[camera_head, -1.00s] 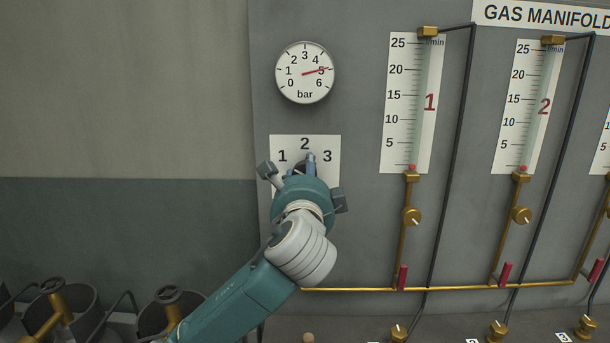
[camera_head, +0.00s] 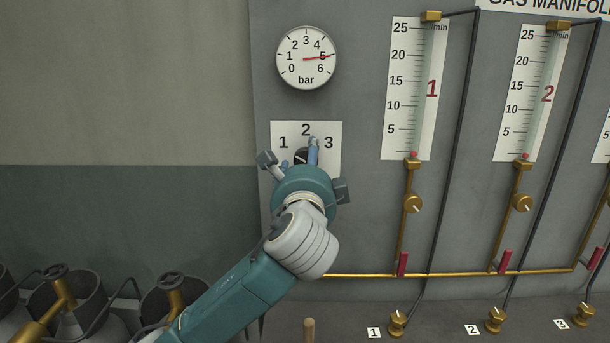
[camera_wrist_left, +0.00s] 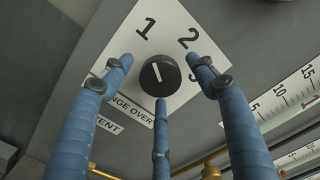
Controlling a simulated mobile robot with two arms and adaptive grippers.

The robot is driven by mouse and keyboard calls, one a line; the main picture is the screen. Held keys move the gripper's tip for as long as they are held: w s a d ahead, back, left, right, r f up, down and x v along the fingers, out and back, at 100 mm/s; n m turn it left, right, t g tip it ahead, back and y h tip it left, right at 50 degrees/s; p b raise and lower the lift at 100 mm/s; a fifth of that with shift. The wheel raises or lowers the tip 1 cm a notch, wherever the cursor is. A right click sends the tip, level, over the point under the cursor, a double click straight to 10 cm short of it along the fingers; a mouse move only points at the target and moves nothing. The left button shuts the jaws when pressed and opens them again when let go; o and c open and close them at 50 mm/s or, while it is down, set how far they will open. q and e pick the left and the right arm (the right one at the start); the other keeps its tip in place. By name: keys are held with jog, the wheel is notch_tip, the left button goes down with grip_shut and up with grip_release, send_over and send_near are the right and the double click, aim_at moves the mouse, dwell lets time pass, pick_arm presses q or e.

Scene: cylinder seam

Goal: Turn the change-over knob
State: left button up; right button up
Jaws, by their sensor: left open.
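The change-over knob (camera_head: 301,157) is a round black knob on a white plate (camera_head: 331,165) marked 1, 2 and 3. In the head view my left gripper hides its lower part. In the left wrist view the whole knob (camera_wrist_left: 160,75) shows, its white line pointing up and slightly left, nearer the 1 than the 2. My left gripper (camera_head: 299,154) is open in front of the plate, its blue fingers spread around the knob. In the wrist view one finger is below the knob and two are at its sides, with gaps visible at the sides. Contact by the lower finger is unclear.
A pressure gauge (camera_head: 306,58) above the plate reads about 5 bar. Flow tubes (camera_head: 435,90) with brass valves (camera_head: 413,204) and red levers (camera_head: 403,264) stand to the right. Gas cylinders (camera_head: 85,305) stand at lower left. The wall left of the panel is bare.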

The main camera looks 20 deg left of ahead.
pick_arm(q)
jog(key=v, duration=1)
jog(key=shift+s, duration=0.3)
